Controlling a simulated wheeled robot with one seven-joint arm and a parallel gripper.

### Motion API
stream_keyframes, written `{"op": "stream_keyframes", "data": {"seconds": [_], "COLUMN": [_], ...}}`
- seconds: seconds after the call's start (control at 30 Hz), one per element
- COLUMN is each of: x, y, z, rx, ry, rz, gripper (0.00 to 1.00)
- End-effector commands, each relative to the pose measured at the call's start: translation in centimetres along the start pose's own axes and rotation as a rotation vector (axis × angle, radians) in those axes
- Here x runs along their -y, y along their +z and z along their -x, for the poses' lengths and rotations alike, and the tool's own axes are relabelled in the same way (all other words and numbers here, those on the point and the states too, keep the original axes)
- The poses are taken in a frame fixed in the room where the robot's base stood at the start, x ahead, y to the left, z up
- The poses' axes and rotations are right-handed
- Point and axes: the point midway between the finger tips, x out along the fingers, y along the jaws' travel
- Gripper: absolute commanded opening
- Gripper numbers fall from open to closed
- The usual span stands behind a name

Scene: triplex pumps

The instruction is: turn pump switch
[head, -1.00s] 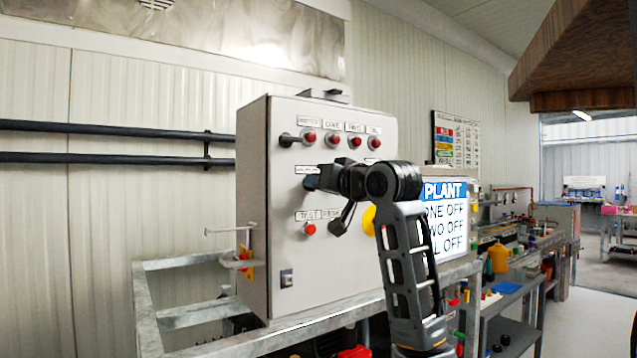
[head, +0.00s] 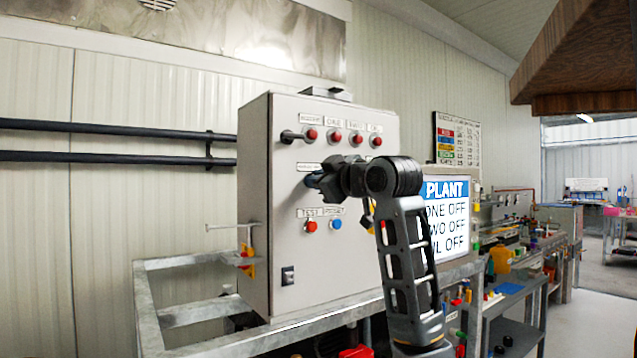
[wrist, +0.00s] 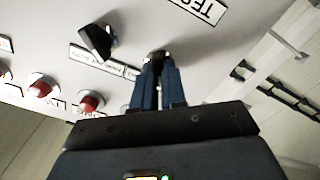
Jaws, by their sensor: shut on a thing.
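The grey control box (head: 300,255) stands on a metal frame in the head view. My gripper (head: 318,181) is at its front face, in the middle row, just below a white label. In the wrist view my gripper (wrist: 158,68) has its blue-grey fingers closed together at the panel, on a small switch (wrist: 157,56) mostly hidden between the fingertips. A black rotary switch (wrist: 96,42) sits beside it to the left, apart from the fingers, with a white label next to it. The head view does not show this neighbour clearly behind my arm.
A red button (head: 310,226) and blue button (head: 336,224) sit below my gripper. A PLANT screen (head: 446,217) stands right. A bench continues beyond.

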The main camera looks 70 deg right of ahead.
Motion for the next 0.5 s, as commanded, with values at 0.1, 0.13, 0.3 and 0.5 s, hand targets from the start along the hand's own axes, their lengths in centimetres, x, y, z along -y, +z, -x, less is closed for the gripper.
{"op": "stream_keyframes", "data": {"seconds": [0.1,0.13,0.3,0.5], "x": [0.1,0.1,0.13,0.15], "y": [0.14,0.14,0.13,0.1], "z": [-0.02,-0.02,-0.03,-0.03], "rx": [0.002,0.002,0.002,0.002], "ry": [-0.001,-0.001,-0.002,-0.002], "rz": [0.061,0.074,0.127,0.153], "gripper": [0.0,0.0,0.0,0.0]}}
